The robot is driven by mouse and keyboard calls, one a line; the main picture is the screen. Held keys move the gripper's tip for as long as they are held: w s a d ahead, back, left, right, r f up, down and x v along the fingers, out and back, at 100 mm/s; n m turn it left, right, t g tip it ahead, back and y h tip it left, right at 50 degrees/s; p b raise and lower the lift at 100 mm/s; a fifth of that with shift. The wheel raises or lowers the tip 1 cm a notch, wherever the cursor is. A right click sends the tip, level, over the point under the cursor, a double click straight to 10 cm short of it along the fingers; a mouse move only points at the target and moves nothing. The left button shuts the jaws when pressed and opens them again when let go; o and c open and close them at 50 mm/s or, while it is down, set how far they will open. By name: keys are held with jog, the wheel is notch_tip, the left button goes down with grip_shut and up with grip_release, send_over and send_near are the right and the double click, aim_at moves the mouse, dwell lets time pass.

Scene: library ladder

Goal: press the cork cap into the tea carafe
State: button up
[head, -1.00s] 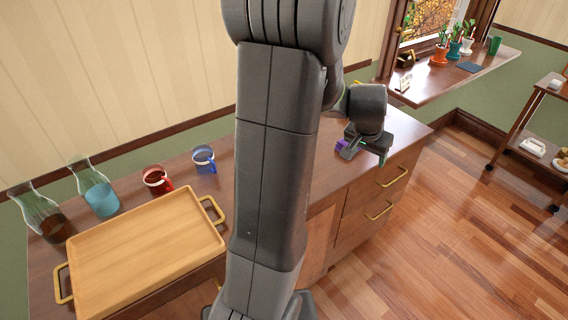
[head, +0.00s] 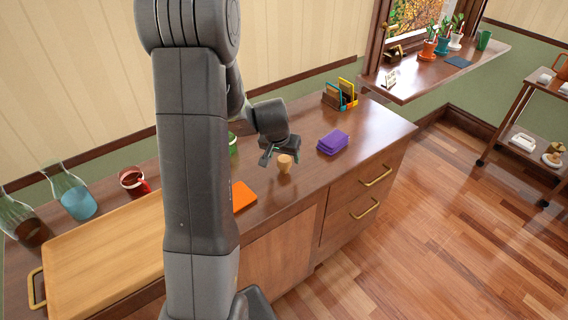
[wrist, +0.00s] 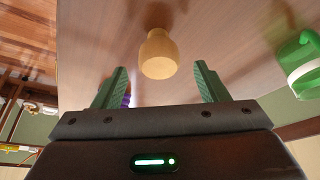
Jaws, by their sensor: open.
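The tan cork cap (head: 285,163) stands on the wooden counter, right by the fingertips of my gripper (head: 276,155). In the wrist view the cork cap (wrist: 159,55) is centred between the two green fingers of my gripper (wrist: 160,76), with gaps on both sides. The gripper is open and holds nothing. The tea carafe (head: 20,222), clear glass with dark brown liquid, stands at the far left of the counter in the head view. Its top lies at the picture's left edge and I see no cap on it.
A carafe with blue liquid (head: 74,196), a red mug (head: 133,182) and a wooden tray (head: 105,250) are on the left. Beside the cork are an orange cloth (head: 243,196), purple cloths (head: 333,142) and a green mug (wrist: 304,66). An organizer (head: 340,95) stands behind.

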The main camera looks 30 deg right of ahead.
aim_at(284, 158)
jog(key=shift+x, duration=2.45)
jog(key=c, duration=1.1)
